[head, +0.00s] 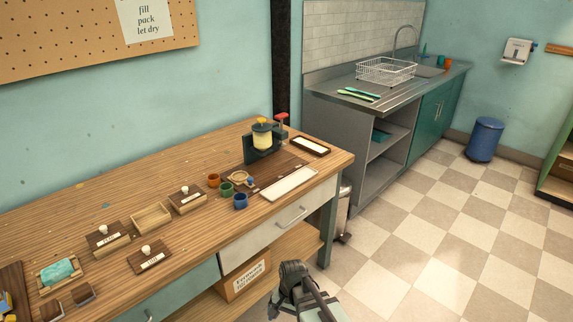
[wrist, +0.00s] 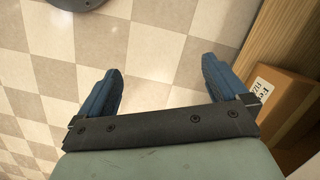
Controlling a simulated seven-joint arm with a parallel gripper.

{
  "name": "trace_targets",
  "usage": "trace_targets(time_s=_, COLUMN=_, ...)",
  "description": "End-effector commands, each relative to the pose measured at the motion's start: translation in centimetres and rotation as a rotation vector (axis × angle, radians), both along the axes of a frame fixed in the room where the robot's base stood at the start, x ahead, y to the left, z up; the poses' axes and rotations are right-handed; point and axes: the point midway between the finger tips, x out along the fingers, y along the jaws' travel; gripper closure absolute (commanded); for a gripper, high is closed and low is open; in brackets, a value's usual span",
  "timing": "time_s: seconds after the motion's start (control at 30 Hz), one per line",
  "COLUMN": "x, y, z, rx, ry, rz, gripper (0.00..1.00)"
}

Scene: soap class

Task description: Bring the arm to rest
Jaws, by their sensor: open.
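My gripper (wrist: 162,66) shows in the wrist view with its two blue fingers spread wide apart. It is open, with only checkered floor tiles between the fingers. Part of my arm (head: 300,292) shows at the bottom of the head view, in front of the wooden workbench (head: 150,185) and below its top. The fingers cannot be made out there. The wrist view shows the cardboard box (wrist: 272,110) to the right of the right finger, apart from it.
The cardboard box (head: 244,282) sits on the lower shelf. The checkered floor (head: 430,240) to the right is clear.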

Motion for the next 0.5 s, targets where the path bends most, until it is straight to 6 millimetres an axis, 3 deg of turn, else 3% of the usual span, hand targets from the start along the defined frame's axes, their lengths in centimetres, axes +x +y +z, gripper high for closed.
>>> trace_targets(time_s=0.1, x=-2.2, y=-2.6, z=-2.9, rx=-0.014, ry=0.041, rz=0.033, gripper=0.00)
trace_targets(time_s=0.5, x=-10.4, y=-9.9, z=-10.8, rx=-0.023, ry=0.176, rz=0.162, gripper=0.00)
